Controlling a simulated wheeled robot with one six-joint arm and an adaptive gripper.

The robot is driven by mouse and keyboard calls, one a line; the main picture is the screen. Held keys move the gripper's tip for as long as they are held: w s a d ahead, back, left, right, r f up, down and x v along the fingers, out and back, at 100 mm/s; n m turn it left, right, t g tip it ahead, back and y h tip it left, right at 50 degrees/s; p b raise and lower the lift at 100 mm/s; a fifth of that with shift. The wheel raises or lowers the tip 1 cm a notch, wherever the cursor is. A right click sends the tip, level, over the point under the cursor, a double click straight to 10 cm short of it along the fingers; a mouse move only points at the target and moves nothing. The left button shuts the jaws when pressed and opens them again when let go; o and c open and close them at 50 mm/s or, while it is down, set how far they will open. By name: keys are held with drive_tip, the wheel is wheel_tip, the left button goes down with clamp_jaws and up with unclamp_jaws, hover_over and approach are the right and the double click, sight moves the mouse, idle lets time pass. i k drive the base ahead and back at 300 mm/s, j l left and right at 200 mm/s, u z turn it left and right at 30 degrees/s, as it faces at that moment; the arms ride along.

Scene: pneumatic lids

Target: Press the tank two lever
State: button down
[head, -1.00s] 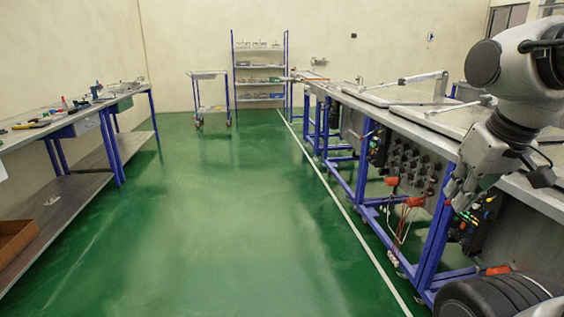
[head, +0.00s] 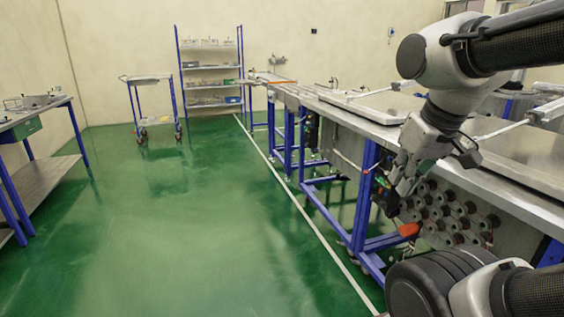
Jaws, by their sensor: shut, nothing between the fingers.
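The row of tank benches (head: 345,110) runs along the right side, with steel tops and blue frames. A lidded tank (head: 535,150) with a pneumatic arm is at the near right. Round grey fittings (head: 450,212) cover a panel below its top. A dark control block with small coloured parts (head: 385,192) sits by the blue leg. My gripper (head: 401,187) points down in front of this block and hides part of it. Its fingers are shut and hold nothing. I cannot tell whether it touches the block, and which lever belongs to tank two is unclear.
A blue-legged workbench (head: 50,150) stands at the left. A trolley (head: 150,100) and a shelf rack (head: 210,70) stand at the back. The green floor (head: 190,230) between is clear. An orange-red part (head: 409,229) is below my gripper.

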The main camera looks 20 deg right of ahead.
sight(365, 172)
drive_tip(key=i, duration=0.85)
drive_tip(key=z, duration=0.55)
